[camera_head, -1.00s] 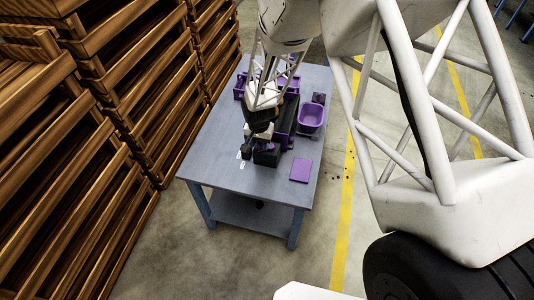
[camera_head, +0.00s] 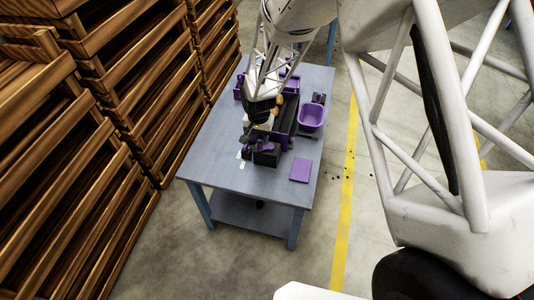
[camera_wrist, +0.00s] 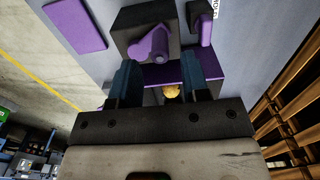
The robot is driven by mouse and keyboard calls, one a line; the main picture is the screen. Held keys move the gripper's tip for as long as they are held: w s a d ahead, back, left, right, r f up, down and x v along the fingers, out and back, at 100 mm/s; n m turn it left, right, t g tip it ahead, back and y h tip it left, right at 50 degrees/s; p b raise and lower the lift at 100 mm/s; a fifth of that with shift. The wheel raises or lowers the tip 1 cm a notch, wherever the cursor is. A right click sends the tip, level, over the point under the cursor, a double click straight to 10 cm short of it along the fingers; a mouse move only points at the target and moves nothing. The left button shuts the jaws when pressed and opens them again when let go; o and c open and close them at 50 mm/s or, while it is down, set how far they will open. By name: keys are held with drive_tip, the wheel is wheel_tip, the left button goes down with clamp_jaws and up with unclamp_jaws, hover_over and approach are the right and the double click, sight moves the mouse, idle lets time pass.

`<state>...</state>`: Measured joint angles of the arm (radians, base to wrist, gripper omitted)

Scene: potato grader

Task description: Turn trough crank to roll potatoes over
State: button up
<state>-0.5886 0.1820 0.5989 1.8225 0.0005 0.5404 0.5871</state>
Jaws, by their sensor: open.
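The trough (camera_head: 285,122) is a long dark box with purple parts on the blue-grey table. At its near end, a purple crank (camera_wrist: 152,44) with a round hub and a short arm sits on a dark block. My gripper (camera_wrist: 158,76) is open, its two dark blue fingers pointing toward the crank end. The crank lies just beyond the fingertips, and I see nothing gripped. A yellow potato (camera_wrist: 171,92) shows below a purple plate between the fingers. In the head view my gripper (camera_head: 256,136) is above the near end of the trough and partly hides it.
A purple bin (camera_head: 311,117) stands right of the trough, and a flat purple plate (camera_head: 301,170) lies at the table's front right. The front of the table (camera_head: 230,178) is mostly clear. Stacked wooden crates (camera_head: 90,110) line the left side.

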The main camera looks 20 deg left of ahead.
drive_tip(key=shift+r, duration=1.45)
drive_tip(key=shift+d+r, duration=0.2)
drive_tip(key=shift+r, duration=0.05)
drive_tip(key=s+d+r+t, duration=0.1)
drive_tip(key=s+d+r, duration=0.2)
drive_tip(key=d+r, duration=0.8)
drive_tip(key=s+d+r, duration=0.3)
drive_tip(key=d+r, duration=0.8)
drive_tip(key=r, duration=0.1)
drive_tip(key=s+d+r, duration=0.5)
drive_tip(key=s+d, duration=0.3)
drive_tip(key=s, duration=0.3)
drive_tip(key=s+d+r+t, duration=0.1)
drive_tip(key=s+d+r, duration=0.4)
drive_tip(key=s+d, duration=0.3)
drive_tip(key=s, duration=0.3)
drive_tip(key=shift+s+d+t, duration=0.15)
drive_tip(key=shift+d+t, duration=0.15)
